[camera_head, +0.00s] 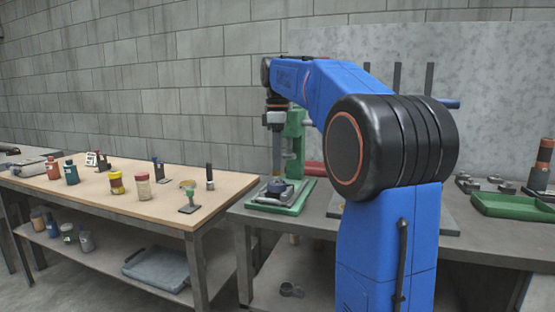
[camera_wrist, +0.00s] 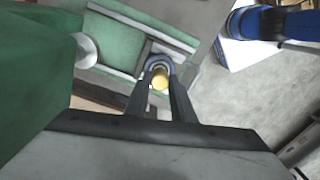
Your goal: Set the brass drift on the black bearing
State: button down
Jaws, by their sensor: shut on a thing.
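My gripper (camera_wrist: 160,76) is shut on the brass drift (camera_wrist: 160,83), which shows end-on as a small gold disc between the two dark fingers in the wrist view. Past it in the wrist view lies a blue-grey ring-shaped part (camera_wrist: 153,62), partly hidden by the fingers and drift. I cannot tell whether the drift touches it. In the head view, a dark blue-black round part (camera_head: 276,187) sits on the press's green base. The black bearing cannot be told apart clearly from its holder. The drift cannot be made out in the head view.
The green press (camera_head: 295,135) stands on the grey bench, close beside my gripper. A green tray (camera_head: 513,207) and several small metal parts are at right. The wooden table (camera_head: 118,191) at left holds bottles, jars and small stands.

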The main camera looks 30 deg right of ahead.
jog(key=shift+f, duration=1.1)
dwell(1.2)
jog(key=c, duration=1.4)
grip_release()
jog(key=shift+c, duration=0.2)
notch_tip(320, 180, up, 12)
jog(key=s+a+f+m+t, duration=0.2)
jog(key=s+a+f+m, duration=0.3)
jog(key=s+a+f, duration=0.75)
jog(key=s+a+f+m+t, duration=0.1)
jog(key=s+f+m, duration=0.1)
jog(key=s+f, duration=0.6)
jog(key=s+a+f+m+t, duration=0.1)
jog(key=s+a+f+m, duration=0.1)
jog(key=s+f, duration=0.7)
notch_tip(320, 180, down, 7)
jog(key=shift+s+a+f+m+t, duration=0.15)
jog(key=shift+s+a+m+t, duration=0.2)
jog(key=shift+m, duration=0.45)
